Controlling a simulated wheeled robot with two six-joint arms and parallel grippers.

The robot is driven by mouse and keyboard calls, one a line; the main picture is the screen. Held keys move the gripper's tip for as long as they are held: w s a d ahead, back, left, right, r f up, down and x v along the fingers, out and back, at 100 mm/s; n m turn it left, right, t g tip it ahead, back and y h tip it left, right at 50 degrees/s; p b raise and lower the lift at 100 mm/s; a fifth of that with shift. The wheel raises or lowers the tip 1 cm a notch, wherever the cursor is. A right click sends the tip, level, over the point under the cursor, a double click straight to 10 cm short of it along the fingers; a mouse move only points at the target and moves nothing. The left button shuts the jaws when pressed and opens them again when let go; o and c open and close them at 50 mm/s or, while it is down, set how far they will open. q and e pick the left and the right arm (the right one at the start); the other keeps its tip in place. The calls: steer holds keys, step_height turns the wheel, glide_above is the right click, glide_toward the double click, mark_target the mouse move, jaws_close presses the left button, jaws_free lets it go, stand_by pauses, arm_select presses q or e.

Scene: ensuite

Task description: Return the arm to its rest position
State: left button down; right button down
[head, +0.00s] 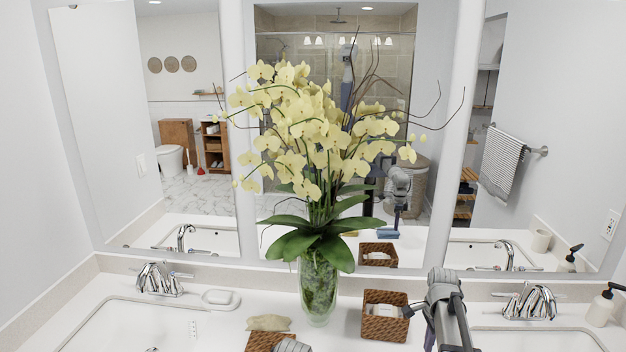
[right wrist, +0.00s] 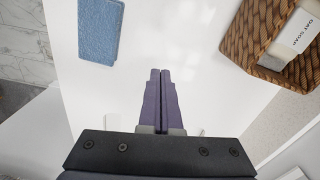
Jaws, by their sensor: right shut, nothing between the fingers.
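My right gripper (right wrist: 161,74) shows in the right wrist view, shut, with its two dark purple fingers together and nothing between them. It is over a white surface, apart from the objects around it. My left gripper does not show.
A wicker basket (right wrist: 262,42) with an oat soap box (right wrist: 299,38) and a blue cloth (right wrist: 98,30) lie near the gripper. A glass vase (head: 318,290) of yellow orchids stands mid-counter beside another view of a basket (head: 385,328). Sinks and taps flank it; mirrors stand behind.

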steer(key=s+a+n+b, duration=0.1)
steer(key=s+a+n, duration=0.9)
steer(key=a, duration=0.3)
steer(key=s+a+f+n+h, duration=0.1)
steer(key=s+a+n, duration=1)
steer(key=a, duration=0.2)
steer(key=shift+s+f+b, duration=0.25)
steer(key=shift+s+b, duration=0.05)
steer(key=shift+b, duration=0.05)
